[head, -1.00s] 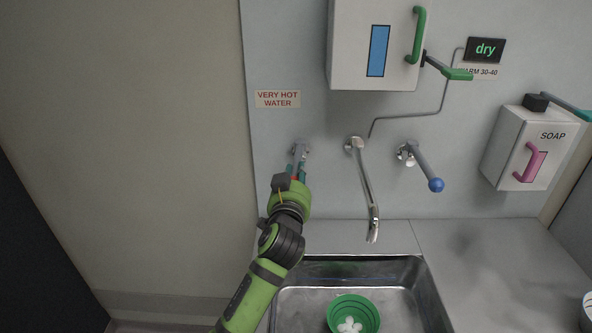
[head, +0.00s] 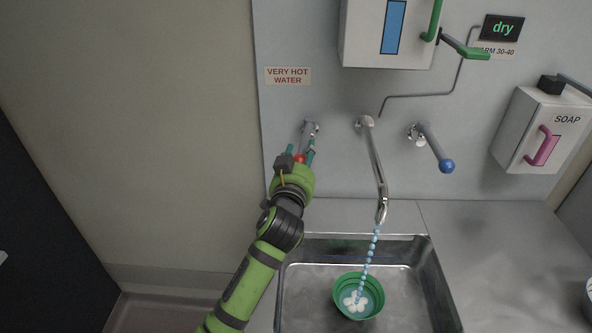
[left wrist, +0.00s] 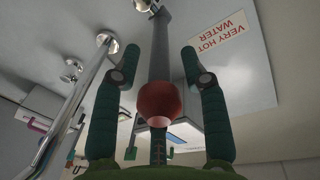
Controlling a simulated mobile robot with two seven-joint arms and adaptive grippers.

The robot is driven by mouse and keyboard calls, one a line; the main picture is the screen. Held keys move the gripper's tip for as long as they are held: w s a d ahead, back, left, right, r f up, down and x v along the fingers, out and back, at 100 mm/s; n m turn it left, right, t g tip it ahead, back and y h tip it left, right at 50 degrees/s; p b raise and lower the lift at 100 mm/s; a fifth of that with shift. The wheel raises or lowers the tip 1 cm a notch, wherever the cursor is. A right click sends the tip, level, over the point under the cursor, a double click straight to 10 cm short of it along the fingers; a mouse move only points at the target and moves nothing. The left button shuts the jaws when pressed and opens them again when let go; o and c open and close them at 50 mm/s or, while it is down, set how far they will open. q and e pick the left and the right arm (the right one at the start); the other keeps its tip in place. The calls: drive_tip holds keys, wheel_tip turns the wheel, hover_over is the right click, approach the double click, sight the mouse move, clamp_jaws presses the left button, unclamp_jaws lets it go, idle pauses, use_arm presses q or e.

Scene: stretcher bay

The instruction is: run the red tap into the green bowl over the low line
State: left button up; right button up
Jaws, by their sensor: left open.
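The red tap's red ball knob (head: 300,159) is on a grey lever below its wall mount (head: 311,127). My left gripper (head: 301,149) is open, with its fingers either side of the lever and knob. The left wrist view shows the red ball (left wrist: 160,102) between the spread fingers; I cannot tell whether they touch it. A stream of light-blue drops (head: 369,256) falls from the spout (head: 376,165) into the green bowl (head: 340,306) in the sink. White pieces (head: 355,301) lie in the bowl. Its low line and water level are not clear. My right gripper is out of view.
The blue-knobbed tap (head: 446,166) is right of the spout. A white box (head: 365,40) with a green handle hangs above. The soap box (head: 540,125) is at right. The sink (head: 433,285) is otherwise clear around the bowl.

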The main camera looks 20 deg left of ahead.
use_arm(q)
drive_tip(key=s+d, duration=0.1)
drive_tip(key=s, duration=0.9)
drive_tip(key=shift+s, duration=0.25)
drive_tip(key=shift+d, duration=0.1)
idle(6.7)
